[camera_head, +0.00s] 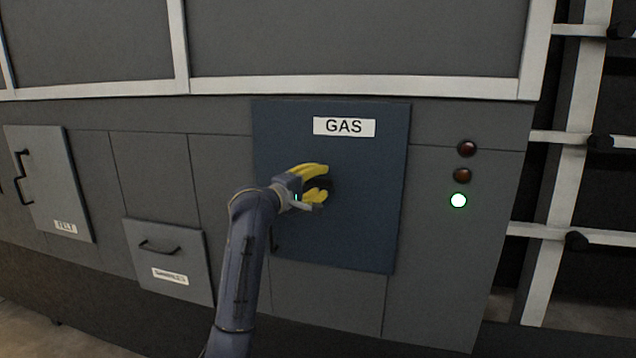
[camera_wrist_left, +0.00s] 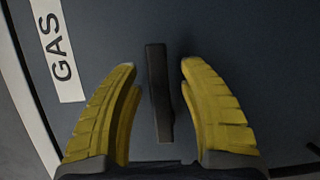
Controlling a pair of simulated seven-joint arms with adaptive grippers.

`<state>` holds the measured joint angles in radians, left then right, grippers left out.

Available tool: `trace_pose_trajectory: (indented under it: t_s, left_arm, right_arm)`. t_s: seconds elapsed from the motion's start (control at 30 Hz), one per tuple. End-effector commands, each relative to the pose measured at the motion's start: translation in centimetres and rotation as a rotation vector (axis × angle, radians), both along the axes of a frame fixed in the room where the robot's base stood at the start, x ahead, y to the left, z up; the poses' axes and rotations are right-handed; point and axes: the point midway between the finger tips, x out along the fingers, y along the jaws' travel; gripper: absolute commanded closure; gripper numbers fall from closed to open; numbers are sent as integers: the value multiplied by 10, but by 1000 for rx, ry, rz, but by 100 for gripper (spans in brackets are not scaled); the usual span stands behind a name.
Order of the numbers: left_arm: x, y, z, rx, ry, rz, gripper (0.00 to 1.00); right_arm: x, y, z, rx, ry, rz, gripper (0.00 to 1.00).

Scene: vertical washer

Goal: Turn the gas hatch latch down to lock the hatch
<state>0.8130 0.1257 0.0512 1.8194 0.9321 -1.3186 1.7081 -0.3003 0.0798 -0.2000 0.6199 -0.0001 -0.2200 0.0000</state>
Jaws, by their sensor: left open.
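The gas hatch (camera_head: 370,220) is a dark blue panel with a white GAS label (camera_head: 344,126) near its top. It looks flush with the machine front. My left gripper (camera_head: 326,182) is in front of the middle of the hatch, with its yellow fingers open. In the left wrist view the dark bar-shaped latch (camera_wrist_left: 158,92) stands between the two open fingers (camera_wrist_left: 158,68), with a gap on both sides. In the head view the fingers mostly hide the latch. The GAS label (camera_wrist_left: 57,50) is at the left in the wrist view. My right gripper is not in view.
Two dark red lamps (camera_head: 466,148) and a lit green-white lamp (camera_head: 458,200) are right of the hatch. A BELT panel (camera_head: 50,185) and a lower drawer-like panel (camera_head: 170,262) with black handles are at the left. A metal frame (camera_head: 560,150) stands at the right.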

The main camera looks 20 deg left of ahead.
Motion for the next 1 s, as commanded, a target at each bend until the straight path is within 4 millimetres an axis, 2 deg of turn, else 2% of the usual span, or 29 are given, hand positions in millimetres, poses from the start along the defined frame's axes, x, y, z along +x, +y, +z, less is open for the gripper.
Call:
trace_pose_trajectory:
  t_s: [0.13,0.17,0.53,1.0]
  left_arm:
    - [0,0,0,0,0,0,58]
    - [0,0,0,0,0,0,56]
    - [0,0,0,0,0,0,99]
    - [1,-3,-1,14,0,-4,100]
  right_arm:
    - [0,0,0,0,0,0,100]
    - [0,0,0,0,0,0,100]
    - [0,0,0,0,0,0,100]
    - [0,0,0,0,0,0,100]
